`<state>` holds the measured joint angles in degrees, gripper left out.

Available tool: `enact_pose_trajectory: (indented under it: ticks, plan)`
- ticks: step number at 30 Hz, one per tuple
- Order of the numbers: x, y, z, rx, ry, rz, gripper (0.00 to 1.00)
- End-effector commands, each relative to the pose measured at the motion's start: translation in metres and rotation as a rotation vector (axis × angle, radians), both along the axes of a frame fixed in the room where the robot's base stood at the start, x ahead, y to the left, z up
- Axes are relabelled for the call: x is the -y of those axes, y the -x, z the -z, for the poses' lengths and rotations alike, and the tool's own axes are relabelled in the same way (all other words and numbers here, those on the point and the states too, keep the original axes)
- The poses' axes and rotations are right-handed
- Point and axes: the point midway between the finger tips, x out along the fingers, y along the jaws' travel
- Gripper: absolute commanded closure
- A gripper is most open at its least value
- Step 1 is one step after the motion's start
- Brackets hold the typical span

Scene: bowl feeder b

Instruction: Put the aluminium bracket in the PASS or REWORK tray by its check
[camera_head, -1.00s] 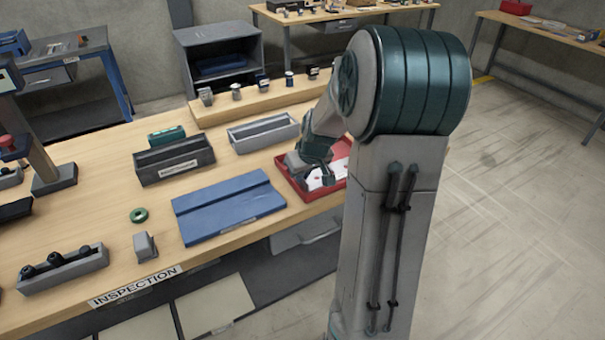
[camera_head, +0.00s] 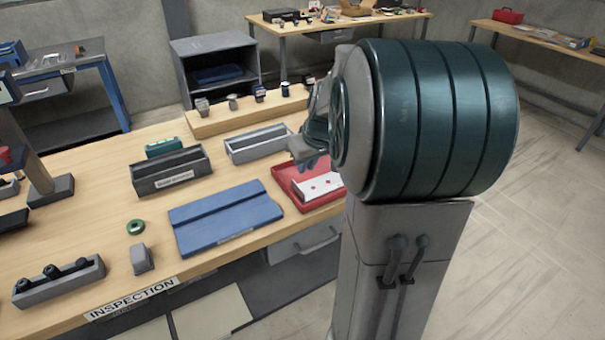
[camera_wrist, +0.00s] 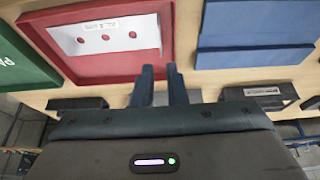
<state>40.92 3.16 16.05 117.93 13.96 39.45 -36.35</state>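The aluminium bracket (camera_head: 320,187) is a pale plate with round holes. It lies inside the red tray (camera_head: 284,181), in the head view, and shows near the top of the wrist view (camera_wrist: 125,36). My gripper (camera_head: 308,160) is above the tray's far left part, apart from the bracket. In the wrist view its two fingers (camera_wrist: 160,75) stand parted with nothing between them, just off the red tray's edge (camera_wrist: 110,72). A green tray (camera_wrist: 22,58) with white lettering, partly cut off, sits left of the red one. My arm hides the right end of the red tray in the head view.
A blue board (camera_head: 225,218) lies left of the red tray. A dark bin (camera_head: 172,175), a grey bin (camera_head: 258,143) and a raised shelf (camera_head: 225,118) with small parts stand behind. A green ring (camera_head: 135,227) and a grey block (camera_head: 141,259) sit at the front left.

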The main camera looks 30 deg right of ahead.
Motion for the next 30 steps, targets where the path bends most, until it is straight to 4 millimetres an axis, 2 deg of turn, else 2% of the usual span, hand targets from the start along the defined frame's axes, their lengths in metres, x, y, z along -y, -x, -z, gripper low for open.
enact_pose_trajectory:
  ticks: [3,7,11,15,21,25,30]
  plan:
    - [0.000,0.005,-0.014,0.002,0.002,0.000,0.88]
    - [-0.005,0.010,-0.021,-0.002,0.002,-0.002,0.88]
    - [-0.034,0.026,-0.023,-0.027,0.004,-0.007,0.88]
    - [-0.083,0.062,-0.023,-0.066,0.009,-0.002,0.88]
    - [-0.134,0.127,-0.016,-0.110,0.006,0.020,0.88]
    - [-0.151,0.160,-0.008,-0.128,0.000,0.035,0.88]
    - [-0.160,0.182,-0.001,-0.141,-0.005,0.047,0.88]
